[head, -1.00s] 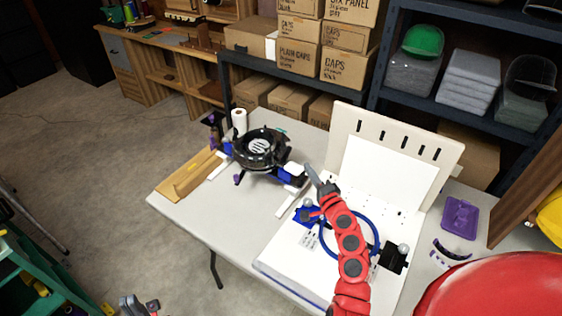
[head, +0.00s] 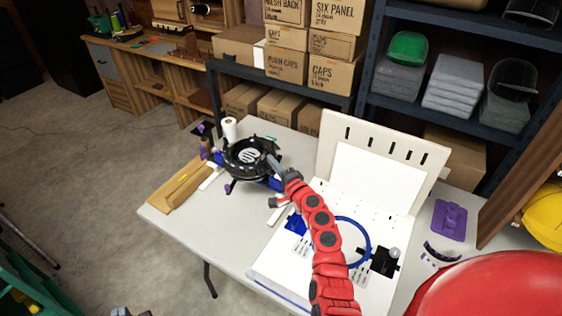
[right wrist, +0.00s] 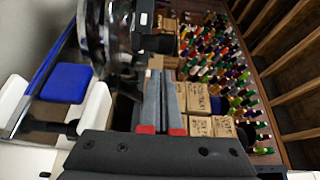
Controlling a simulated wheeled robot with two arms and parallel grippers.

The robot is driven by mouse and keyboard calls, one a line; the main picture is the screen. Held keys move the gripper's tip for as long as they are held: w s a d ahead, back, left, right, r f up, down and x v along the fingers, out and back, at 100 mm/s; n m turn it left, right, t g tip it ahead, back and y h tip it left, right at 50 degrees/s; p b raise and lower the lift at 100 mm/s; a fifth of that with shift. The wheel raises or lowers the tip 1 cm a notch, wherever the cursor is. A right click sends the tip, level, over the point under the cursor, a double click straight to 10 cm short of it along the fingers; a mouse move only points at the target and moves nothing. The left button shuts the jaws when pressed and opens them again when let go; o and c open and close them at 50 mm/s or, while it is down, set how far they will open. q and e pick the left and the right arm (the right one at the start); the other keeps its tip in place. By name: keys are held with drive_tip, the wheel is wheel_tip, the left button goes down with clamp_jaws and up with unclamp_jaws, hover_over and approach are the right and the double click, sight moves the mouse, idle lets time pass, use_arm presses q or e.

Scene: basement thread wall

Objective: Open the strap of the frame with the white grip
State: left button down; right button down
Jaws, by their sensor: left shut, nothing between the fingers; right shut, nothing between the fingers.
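A black round frame (head: 246,156) sits on a stand at the left part of the white table. In the right wrist view, a shiny black curved part (right wrist: 118,35) shows at the top, and a blue pad (right wrist: 66,83) lies between two white pieces (right wrist: 95,112) on the left. I cannot tell which white piece is the grip, and no strap shows clearly. My right gripper (head: 272,160) is shut and empty at the frame's right side; its closed fingers (right wrist: 159,82) point past the black part. Contact is unclear. My left gripper (head: 130,312) is shut at the bottom edge, mostly cut off.
A blue hoop (head: 368,245) lies on a white board in front of an upright slotted panel (head: 388,150). A red rounded shape (head: 490,290) fills the lower right.

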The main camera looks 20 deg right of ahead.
drive_tip(key=shift+s+a, duration=0.55)
drive_tip(key=shift+a, duration=0.3)
